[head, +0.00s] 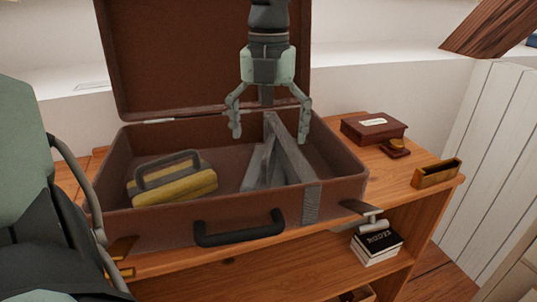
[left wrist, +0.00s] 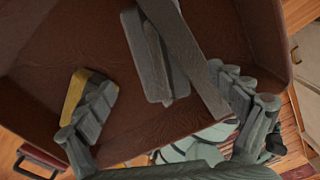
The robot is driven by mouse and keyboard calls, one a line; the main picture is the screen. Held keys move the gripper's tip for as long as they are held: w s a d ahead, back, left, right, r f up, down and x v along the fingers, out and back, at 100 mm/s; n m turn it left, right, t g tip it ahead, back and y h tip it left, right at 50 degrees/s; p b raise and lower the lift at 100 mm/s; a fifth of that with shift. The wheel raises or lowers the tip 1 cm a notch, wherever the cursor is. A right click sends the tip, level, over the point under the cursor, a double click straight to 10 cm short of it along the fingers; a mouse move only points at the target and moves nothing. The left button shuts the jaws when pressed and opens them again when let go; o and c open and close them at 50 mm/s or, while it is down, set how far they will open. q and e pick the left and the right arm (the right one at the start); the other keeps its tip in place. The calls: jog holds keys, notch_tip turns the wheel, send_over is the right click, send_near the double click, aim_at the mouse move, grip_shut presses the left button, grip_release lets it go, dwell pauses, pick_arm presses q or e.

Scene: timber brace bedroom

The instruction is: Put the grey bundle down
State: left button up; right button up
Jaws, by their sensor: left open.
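The grey bundle (head: 274,160), a few long grey pieces, lies in the right half of the open brown suitcase (head: 155,222), leaning towards its back wall. In the left wrist view the bundle (left wrist: 172,60) shows as long grey bars on the brown floor of the case. My left gripper (head: 270,133) hangs from above over the bundle, fingers spread on either side of its upper end. It is open and holds nothing; I cannot tell whether a finger touches the bundle. My right gripper is not in view.
A yellow block with a grey handle (head: 172,182) lies in the left half of the suitcase. The raised lid (head: 180,60) stands behind. A dark red box (head: 373,129) and a small wooden tray (head: 437,173) stand to the right on the wooden shelf top. Books (head: 377,246) lie below.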

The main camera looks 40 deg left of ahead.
pick_arm(q)
jog(key=shift+r, duration=2.25)
jog(key=shift+c, duration=0.4)
